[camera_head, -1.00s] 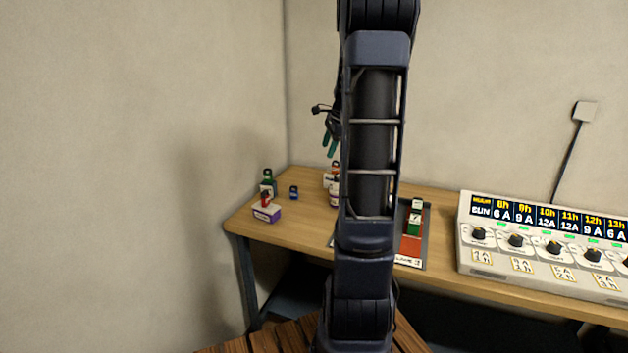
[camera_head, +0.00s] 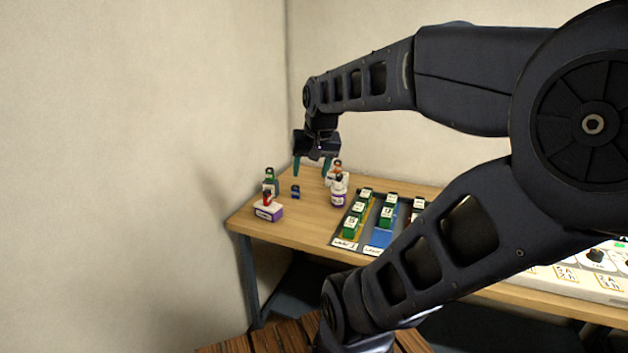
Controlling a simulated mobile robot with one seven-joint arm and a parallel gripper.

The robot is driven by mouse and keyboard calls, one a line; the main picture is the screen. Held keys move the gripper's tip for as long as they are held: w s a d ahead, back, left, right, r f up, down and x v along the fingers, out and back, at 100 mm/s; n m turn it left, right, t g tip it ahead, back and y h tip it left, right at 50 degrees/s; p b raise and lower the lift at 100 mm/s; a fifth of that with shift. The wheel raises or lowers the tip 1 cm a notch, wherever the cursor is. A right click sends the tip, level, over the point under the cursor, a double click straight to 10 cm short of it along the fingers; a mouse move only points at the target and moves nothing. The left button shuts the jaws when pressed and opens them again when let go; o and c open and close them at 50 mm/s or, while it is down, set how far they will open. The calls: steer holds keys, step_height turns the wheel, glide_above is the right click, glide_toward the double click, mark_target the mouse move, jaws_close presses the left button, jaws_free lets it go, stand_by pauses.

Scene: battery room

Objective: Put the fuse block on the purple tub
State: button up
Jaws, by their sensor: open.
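A small dark blue block (camera_head: 295,192), which looks like the fuse block, sits on the wooden table near its left end. Two containers have purple on them: a low white-and-purple one (camera_head: 268,212) with a red part on top at the front left, and a rounder one (camera_head: 339,194) with a dark top to the right of the block. I cannot tell which is the purple tub. My gripper (camera_head: 311,172) is open and empty, with teal fingers pointing down. It shows above the table near the block, apart from it in the picture.
A dark green container (camera_head: 270,183) stands behind the low purple one. A white container with orange (camera_head: 335,174) stands behind the rounder one. A tray (camera_head: 343,243) with several green blocks lies to the right. A control panel (camera_head: 590,262) is partly hidden by my arm.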

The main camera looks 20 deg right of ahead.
steer(key=shift+s+a+f+n, duration=0.2)
steer(key=shift+s+n, duration=0.25)
steer(key=shift+s, duration=0.25)
steer(key=shift+s+a+f+n, duration=0.1)
steer(key=shift+s+f+n, duration=0.15)
steer(key=shift+s+n, duration=0.35)
steer(key=shift+s+a+f+n, duration=0.2)
steer(key=shift+s+n, duration=0.15)
steer(key=shift+s, duration=0.45)
